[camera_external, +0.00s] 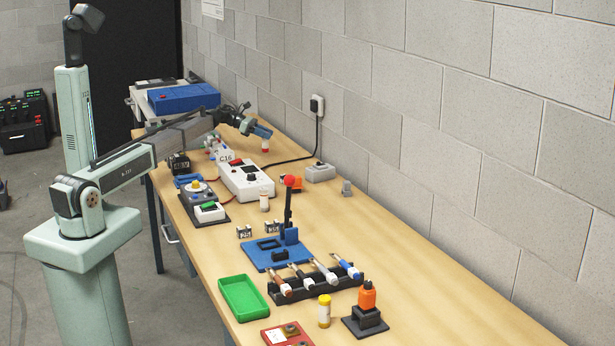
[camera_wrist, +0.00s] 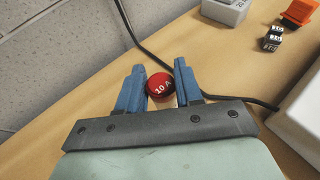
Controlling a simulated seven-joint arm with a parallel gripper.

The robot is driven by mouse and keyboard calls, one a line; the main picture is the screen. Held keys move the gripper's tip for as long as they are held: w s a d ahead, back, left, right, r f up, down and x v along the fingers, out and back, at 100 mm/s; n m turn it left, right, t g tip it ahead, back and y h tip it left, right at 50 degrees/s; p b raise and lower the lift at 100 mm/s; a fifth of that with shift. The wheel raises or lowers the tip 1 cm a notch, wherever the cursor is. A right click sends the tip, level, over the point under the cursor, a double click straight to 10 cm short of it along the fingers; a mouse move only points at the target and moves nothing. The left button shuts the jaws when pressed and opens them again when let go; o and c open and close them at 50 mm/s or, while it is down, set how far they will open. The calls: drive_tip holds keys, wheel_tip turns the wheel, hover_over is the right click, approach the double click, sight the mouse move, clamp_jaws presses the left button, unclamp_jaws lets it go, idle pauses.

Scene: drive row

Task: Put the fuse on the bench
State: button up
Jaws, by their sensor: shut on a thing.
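The fuse (camera_wrist: 160,86) has a round red end marked "10 A" and sits between the two blue fingers of my gripper (camera_wrist: 160,88) in the wrist view. My gripper is shut on it. In the external view my gripper (camera_external: 263,133) is over the far part of the bench (camera_external: 400,262), and the fuse (camera_external: 265,145) shows below its fingers as a small pale and red piece. The fuse looks close to the bench top, but I cannot tell whether it touches. The wooden bench top (camera_wrist: 85,112) also shows in the wrist view.
A black cable (camera_wrist: 128,25) runs close beyond the fingers. A white device (camera_external: 246,181) and a grey box (camera_external: 319,172) stand nearby. A blue case (camera_external: 183,97) is at the far end. The bench along the wall is mostly clear.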

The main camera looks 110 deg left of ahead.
sight(265, 141)
drive_tip(key=shift+f, duration=1.85)
drive_tip(key=shift+f, duration=0.15)
drive_tip(key=o, duration=1.1)
drive_tip(key=v, duration=1.2)
drive_tip(key=shift+r, duration=0.25)
